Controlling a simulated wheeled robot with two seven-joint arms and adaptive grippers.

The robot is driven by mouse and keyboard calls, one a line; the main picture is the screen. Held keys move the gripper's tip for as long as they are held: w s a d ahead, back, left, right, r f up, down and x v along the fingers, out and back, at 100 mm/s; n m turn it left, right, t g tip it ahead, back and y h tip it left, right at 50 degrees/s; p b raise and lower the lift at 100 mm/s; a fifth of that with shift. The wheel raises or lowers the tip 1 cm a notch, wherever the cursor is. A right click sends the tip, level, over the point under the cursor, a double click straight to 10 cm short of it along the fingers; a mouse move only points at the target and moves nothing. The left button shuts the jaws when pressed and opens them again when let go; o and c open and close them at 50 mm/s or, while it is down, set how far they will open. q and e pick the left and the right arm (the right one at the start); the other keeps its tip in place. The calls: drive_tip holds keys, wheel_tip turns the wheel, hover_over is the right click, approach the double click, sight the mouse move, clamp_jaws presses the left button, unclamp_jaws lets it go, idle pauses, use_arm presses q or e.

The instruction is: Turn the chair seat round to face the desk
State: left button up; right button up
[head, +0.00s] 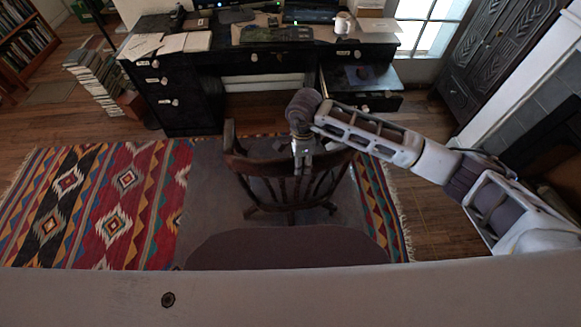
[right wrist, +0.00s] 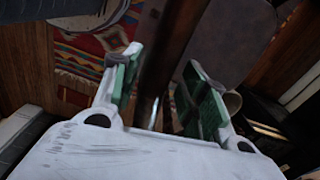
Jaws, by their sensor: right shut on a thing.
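The dark wooden chair (head: 268,190) stands on the rug in front of the black desk (head: 165,95). Its curved, spindled back is on the side nearer me, and its open side points roughly to the desk. My right gripper (head: 302,158) reaches down onto the top rail of the chair back. In the right wrist view the green-padded fingers (right wrist: 160,88) stand either side of the dark wooden rail (right wrist: 174,42), shut on it. The seat is partly hidden by the chair back and gripper. My left gripper is not in view.
A desk drawer (head: 362,78) stands open to the right of the knee space. Book stacks (head: 100,85) stand on the floor left of the desk. A carved dark cabinet (head: 492,55) is at the right. The patterned rug (head: 110,205) is clear to the left of the chair.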

drive_tip(key=shift+s+a+m+b, duration=0.2)
drive_tip(key=shift+a+m+b, duration=0.3)
drive_tip(key=shift+a, duration=0.7)
drive_tip(key=o, duration=1.8)
drive_tip(key=shift+r, duration=0.1)
drive_tip(key=shift+r+p, duration=2.1)
drive_tip(key=shift+r, duration=2.85)
